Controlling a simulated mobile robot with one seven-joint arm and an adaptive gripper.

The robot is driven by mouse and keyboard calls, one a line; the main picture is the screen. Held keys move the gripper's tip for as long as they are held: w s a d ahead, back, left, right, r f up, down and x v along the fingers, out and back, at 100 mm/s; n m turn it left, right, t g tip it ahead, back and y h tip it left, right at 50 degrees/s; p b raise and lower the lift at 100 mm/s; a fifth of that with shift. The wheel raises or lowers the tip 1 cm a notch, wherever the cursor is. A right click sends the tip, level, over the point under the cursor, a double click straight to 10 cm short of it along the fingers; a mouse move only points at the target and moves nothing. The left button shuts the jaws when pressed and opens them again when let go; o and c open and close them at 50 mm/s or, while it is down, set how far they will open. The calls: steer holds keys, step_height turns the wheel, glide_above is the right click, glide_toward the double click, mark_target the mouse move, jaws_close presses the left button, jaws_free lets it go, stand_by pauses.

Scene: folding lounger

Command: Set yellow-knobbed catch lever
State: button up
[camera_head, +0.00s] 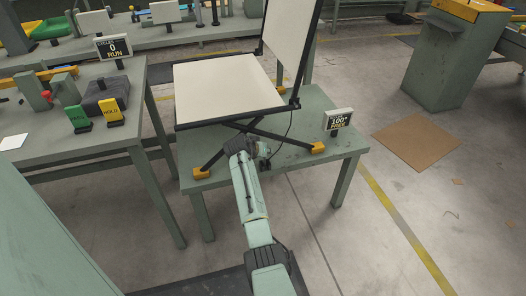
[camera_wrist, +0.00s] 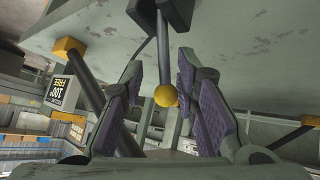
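The folding lounger has a cream seat panel (camera_head: 225,82), an upright cream back panel (camera_head: 285,35), a dark frame and crossed dark legs with orange feet on a green table. The catch lever is a thin dark rod (camera_wrist: 163,50) ending in a yellow knob (camera_wrist: 166,95) in the wrist view. My gripper (camera_wrist: 163,98) is open, with one purple-padded finger on each side of the knob. Clear gaps show between knob and pads; whether the knob is at fingertip depth I cannot tell. In the head view my gripper (camera_head: 243,147) is below the seat's front edge, and the knob cannot be made out.
The green table (camera_head: 285,165) carries a sign (camera_head: 338,121) reading 100° and apparently FREE. A dark leg (camera_wrist: 85,78) with an orange foot (camera_wrist: 68,49) is beside my left-hand finger. A left bench (camera_head: 75,145) holds other fixtures.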

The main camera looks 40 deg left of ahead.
steer(key=v, duration=1.2)
